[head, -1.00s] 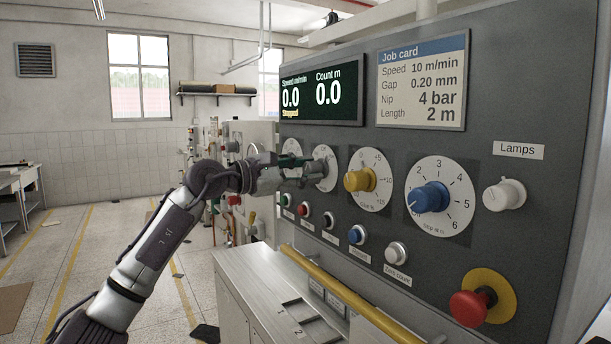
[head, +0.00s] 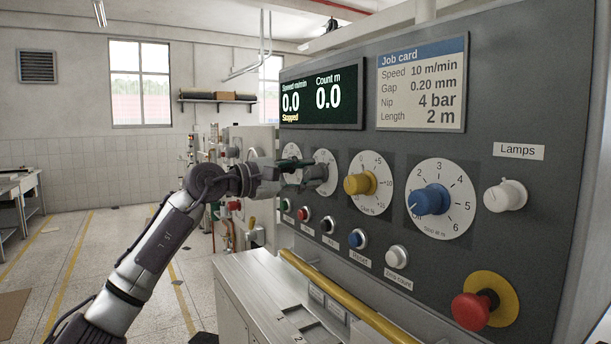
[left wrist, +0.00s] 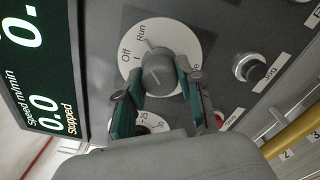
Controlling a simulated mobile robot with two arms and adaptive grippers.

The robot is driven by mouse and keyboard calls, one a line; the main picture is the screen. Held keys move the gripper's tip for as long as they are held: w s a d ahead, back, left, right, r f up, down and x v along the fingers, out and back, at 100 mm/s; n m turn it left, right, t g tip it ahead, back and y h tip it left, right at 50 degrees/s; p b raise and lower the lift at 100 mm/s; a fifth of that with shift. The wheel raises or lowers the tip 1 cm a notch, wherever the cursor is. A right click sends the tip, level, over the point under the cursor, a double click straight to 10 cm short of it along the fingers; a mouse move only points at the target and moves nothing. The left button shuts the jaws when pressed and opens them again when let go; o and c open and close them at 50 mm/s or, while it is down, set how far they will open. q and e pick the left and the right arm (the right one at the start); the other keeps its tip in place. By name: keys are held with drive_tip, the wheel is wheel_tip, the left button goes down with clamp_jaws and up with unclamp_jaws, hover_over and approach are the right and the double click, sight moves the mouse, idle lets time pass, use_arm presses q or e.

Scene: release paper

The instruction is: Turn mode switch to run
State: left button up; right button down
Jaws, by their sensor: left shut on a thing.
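The mode switch is a grey knob (left wrist: 157,72) on a round white dial (left wrist: 132,78), seen close in the left wrist view. The labels Off and Run are readable on the dial, and another label is partly hidden behind a finger. I cannot tell for sure which label the knob's mark points at. My left gripper (left wrist: 152,88) has its green-padded fingers closed on the knob, one on each side. In the head view, my left gripper (head: 316,178) is at the dial (head: 330,160) and hides most of it. My right gripper is not in view.
The display (head: 322,92) reads Stopped, with speed and count at 0.0. Right of the switch are a yellow knob (head: 360,182), a blue knob (head: 428,199) and a red emergency button (head: 472,306). Push buttons sit below, with a yellow rail (head: 345,305) in front.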

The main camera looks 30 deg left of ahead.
use_arm(q)
drive_tip(key=o, duration=1.2)
drive_tip(key=shift+c, duration=0.2)
drive_tip(key=shift+s+a, duration=0.15)
drive_tip(key=shift+s, duration=0.05)
drive_tip(key=v, duration=1.1)
drive_tip(key=shift+s, duration=0.3)
drive_tip(key=shift+a+f, duration=0.1)
